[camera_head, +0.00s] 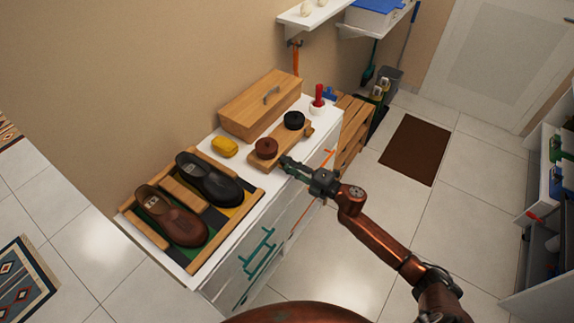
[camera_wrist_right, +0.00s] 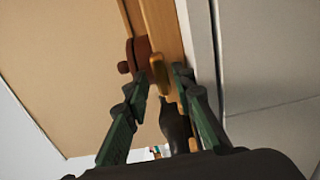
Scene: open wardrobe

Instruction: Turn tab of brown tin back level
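The brown tin (camera_head: 266,148) sits on the near-left end of a small wooden board (camera_head: 278,142) on the white cabinet top. In the right wrist view, the brown tin (camera_wrist_right: 141,50) shows a round knob on one side. A yellowish-brown tab (camera_wrist_right: 158,66) stands out at the board's edge beside it. My right gripper (camera_head: 286,163) reaches in at the board's front edge. Its fingers (camera_wrist_right: 161,88) are apart, one on each side of the tab. I cannot tell whether either touches it. In the head view the gripper hides this tab. My left gripper is out of view.
A black tin (camera_head: 294,120) sits at the board's other end, with a similar tab (camera_head: 309,131) near it. A yellow block (camera_head: 224,146), wooden box (camera_head: 255,110), red-handled item (camera_head: 318,97) and tray (camera_head: 216,245) with two shoes stand around. Open floor lies right.

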